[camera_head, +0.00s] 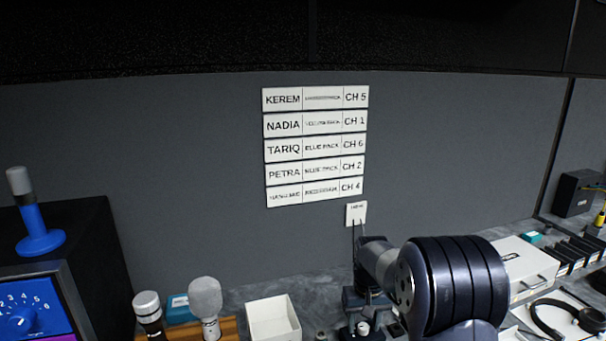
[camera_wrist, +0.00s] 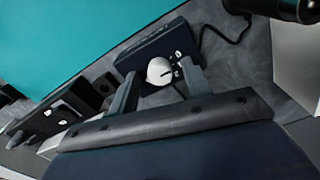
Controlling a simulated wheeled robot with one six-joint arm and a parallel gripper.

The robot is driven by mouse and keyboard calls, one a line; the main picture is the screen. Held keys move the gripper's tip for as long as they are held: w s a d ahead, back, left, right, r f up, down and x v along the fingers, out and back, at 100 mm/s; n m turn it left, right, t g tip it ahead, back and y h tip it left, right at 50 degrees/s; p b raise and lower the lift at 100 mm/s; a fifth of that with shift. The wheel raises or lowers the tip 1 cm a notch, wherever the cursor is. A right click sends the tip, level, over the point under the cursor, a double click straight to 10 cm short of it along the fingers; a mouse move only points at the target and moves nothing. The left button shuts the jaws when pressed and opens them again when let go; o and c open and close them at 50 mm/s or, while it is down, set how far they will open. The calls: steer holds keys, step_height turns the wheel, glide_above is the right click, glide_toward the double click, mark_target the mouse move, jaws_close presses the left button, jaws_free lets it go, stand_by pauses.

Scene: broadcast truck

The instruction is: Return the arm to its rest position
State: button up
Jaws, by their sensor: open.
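My arm (camera_head: 455,285) rises at the lower right of the head view, bent over the counter. In the wrist view my gripper (camera_wrist: 158,68) is open, with its two grey fingers apart. A white round knob (camera_wrist: 159,71) on a dark box (camera_wrist: 150,48) shows between the fingers. I cannot tell whether the fingers touch it. In the head view the dark box with a white knob (camera_head: 363,328) is partly hidden by my arm, and the fingertips are hard to make out there.
Headphones (camera_head: 560,318) and a white case (camera_head: 520,262) lie to the right. Name labels (camera_head: 316,146) are on the grey wall.

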step_height(320, 180, up, 10)
steer(key=r, duration=0.1)
step_height(320, 180, down, 11)
steer(key=m+b, duration=0.1)
steer(key=m, duration=0.4)
steer(key=shift+m, duration=0.3)
steer(key=m+b, duration=0.1)
steer(key=m, duration=0.5)
steer(key=shift+b, duration=0.35)
step_height(320, 180, up, 11)
steer(key=shift+f, duration=0.1)
